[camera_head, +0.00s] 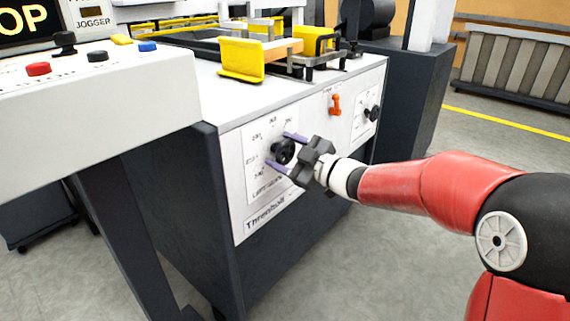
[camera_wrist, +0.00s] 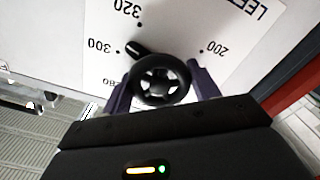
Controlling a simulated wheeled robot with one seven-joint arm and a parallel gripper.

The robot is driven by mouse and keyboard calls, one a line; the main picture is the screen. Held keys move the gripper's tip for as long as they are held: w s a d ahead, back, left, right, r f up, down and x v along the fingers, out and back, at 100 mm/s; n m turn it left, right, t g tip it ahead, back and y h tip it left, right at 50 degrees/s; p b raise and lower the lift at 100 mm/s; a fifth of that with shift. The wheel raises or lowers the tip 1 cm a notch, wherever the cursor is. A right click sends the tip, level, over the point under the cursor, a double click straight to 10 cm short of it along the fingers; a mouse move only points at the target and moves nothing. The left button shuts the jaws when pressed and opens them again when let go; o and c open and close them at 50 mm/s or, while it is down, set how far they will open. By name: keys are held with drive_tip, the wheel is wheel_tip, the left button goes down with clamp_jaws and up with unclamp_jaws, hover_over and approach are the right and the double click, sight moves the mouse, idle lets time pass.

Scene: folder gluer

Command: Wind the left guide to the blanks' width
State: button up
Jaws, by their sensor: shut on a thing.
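The left guide's black handwheel (camera_head: 283,151) sits on a white dial plate (camera_head: 259,180) on the machine's front panel. In the wrist view, the handwheel (camera_wrist: 160,82) is a spoked ring with a black nub pointing up-left, between the 300 and 320 marks. The dial plate (camera_wrist: 185,25) also shows 200 and the start of a "LEFT" label. My gripper (camera_head: 279,150) has its purple fingers on either side of the handwheel, shut on it. In the wrist view, the fingers (camera_wrist: 158,84) flank the ring. Yellow guide parts (camera_head: 242,60) stand on the machine top.
A control console (camera_head: 95,85) with red, black and blue buttons overhangs at left. The floor (camera_head: 400,240) in front of the machine is clear.

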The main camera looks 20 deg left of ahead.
drive_tip(key=n+b, duration=0.6)
drive_tip(key=shift+f, duration=0.3)
drive_tip(key=n+b, duration=0.3)
drive_tip(key=shift+n, duration=0.4)
drive_tip(key=shift+r+n+b, duration=0.15)
drive_tip(key=shift+n+b, duration=0.25)
drive_tip(key=shift+n, duration=0.7)
drive_tip(key=o, duration=1)
drive_tip(key=shift+c, duration=0.2)
